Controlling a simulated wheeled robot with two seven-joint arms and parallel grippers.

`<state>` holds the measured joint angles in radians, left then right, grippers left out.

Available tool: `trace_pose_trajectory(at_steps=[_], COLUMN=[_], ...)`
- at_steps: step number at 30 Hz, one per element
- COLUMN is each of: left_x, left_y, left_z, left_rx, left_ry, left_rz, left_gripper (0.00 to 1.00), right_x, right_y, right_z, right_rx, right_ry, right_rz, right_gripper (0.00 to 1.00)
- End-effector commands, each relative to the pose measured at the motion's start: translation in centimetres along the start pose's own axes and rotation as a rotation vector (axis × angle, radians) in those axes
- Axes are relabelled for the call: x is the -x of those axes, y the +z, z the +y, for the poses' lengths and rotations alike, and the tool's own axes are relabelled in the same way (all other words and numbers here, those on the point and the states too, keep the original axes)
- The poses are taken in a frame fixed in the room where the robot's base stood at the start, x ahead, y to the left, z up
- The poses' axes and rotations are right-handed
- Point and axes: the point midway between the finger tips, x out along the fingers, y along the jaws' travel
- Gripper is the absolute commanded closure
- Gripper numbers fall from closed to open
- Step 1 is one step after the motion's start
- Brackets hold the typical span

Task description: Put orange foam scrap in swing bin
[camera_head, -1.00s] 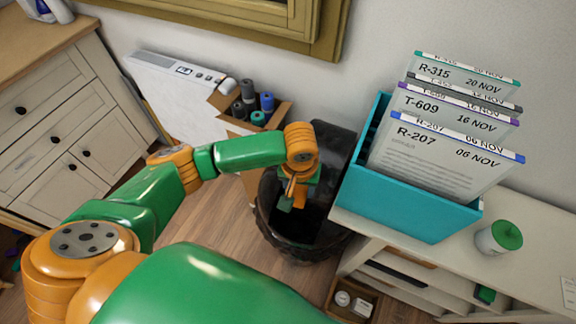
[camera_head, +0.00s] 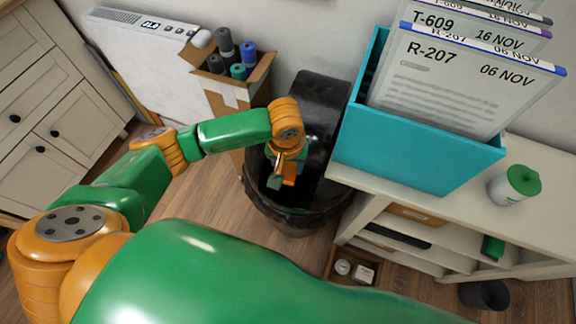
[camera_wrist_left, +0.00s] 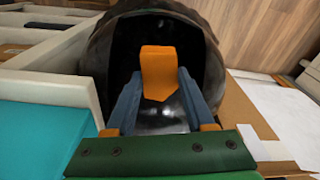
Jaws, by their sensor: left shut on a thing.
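The black swing bin (camera_head: 295,218) stands on the floor between the cardboard box and the shelf unit. Its dark opening faces up toward me, with a tall black back part behind it. My left gripper (camera_head: 279,182) is over the opening, pointing down. In the left wrist view its two blue-grey fingers (camera_wrist_left: 159,84) are shut on the orange foam scrap (camera_wrist_left: 158,66), which stands up between them. The scrap is in front of the bin's dark opening (camera_wrist_left: 210,70); I cannot tell how deep it is. My right gripper is not in view.
A cardboard box with rolls (camera_head: 228,95) stands left of the bin. A white shelf unit (camera_head: 455,215) with a turquoise file holder (camera_head: 410,160) and a green-lidded jar (camera_head: 513,185) stands close on the right. Bare wood floor (camera_head: 215,205) lies in front.

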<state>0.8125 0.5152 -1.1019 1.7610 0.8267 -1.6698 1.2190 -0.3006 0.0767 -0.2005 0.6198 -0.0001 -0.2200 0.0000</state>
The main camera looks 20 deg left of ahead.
Motion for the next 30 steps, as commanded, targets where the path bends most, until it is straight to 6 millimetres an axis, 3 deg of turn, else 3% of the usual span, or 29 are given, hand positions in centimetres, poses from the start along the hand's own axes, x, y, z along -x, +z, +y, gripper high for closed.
trace_pose_trajectory(at_steps=[1,5,18,28,29,30], left_x=[-1.6,-3.2,-9.6,-10.2,-10.2,-10.2], left_y=[0.1,0.3,1.2,1.2,1.2,1.2], left_z=[0.0,0.0,0.1,0.0,0.1,0.0], left_rx=[0.0,0.0,0.002,0.001,0.001,0.001], left_ry=[0.001,0.001,0.0,0.001,0.001,0.001], left_rz=[0.001,0.002,-0.002,0.0,0.0,0.0], left_gripper=[0.97,0.97,0.97,0.97,0.41,0.3], right_x=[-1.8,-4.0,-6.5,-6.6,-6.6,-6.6], right_y=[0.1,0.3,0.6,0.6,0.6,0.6], right_z=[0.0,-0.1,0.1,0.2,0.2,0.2], right_rx=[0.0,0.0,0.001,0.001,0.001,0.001], right_ry=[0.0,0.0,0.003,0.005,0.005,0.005], right_rz=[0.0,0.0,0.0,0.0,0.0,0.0], right_gripper=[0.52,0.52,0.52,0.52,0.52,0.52])
